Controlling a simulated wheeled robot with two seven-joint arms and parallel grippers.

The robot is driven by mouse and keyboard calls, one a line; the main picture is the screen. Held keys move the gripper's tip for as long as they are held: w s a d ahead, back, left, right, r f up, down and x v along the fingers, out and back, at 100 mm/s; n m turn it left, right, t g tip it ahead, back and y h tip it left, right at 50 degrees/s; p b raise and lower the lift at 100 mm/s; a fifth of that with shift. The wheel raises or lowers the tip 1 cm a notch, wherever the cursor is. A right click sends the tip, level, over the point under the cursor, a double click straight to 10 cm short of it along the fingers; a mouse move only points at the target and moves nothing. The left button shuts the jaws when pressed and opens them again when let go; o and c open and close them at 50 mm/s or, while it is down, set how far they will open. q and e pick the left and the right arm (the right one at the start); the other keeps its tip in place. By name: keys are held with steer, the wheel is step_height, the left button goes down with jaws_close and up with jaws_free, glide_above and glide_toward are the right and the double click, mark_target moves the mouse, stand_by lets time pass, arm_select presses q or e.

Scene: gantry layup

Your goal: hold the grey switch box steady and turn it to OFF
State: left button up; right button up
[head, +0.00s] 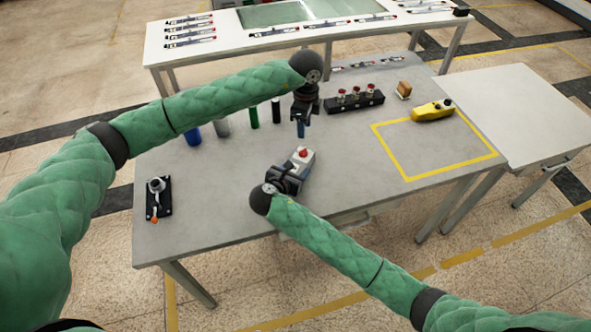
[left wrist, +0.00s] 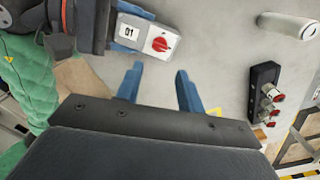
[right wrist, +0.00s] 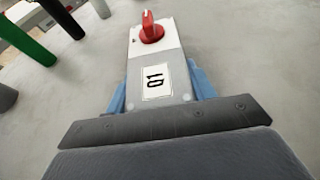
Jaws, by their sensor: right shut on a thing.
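The grey switch box (head: 303,156) lies on the grey table near its middle, with a red knob (right wrist: 151,30) on a white panel and a "01" label. My right gripper (head: 290,176) is shut on the box, a blue finger along each side in the right wrist view (right wrist: 160,90). The knob's grip looks roughly in line with the box's length; its setting cannot be read. My left gripper (head: 301,130) is above the table just beyond the box, pointing down. In the left wrist view its fingers (left wrist: 158,78) are apart and empty, beside the knob end, not touching it.
Several upright cylinders, one of them green (head: 254,117), stand behind the box. A black strip with red-topped parts (head: 355,101) is to the right. A yellow device (head: 433,111) lies by a yellow-outlined area. A black lever plate (head: 158,198) is at left. Right front table is clear.

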arm_select(q)
steer(key=shift+o, duration=0.8)
steer(key=shift+a+f, duration=0.1)
steer(key=m+g+h, duration=0.2)
steer(key=m+h, duration=0.1)
steer(key=m, duration=2.2)
glide_toward(303, 150)
steer(key=a+r, duration=0.3)
steer(key=d+f+m, duration=0.1)
steer(key=f+m, duration=0.2)
steer(key=m, duration=0.1)
steer(key=s+d+f+m, duration=0.1)
steer(key=d+f+m, duration=0.1)
steer(key=f+m, duration=0.2)
steer(key=d+f+m+h, duration=0.1)
steer(key=d+f+m, duration=0.1)
steer(key=f+m, duration=0.2)
steer(key=shift+s+m, duration=0.15)
steer(key=shift+m, duration=0.15)
steer(key=shift+c, duration=0.2)
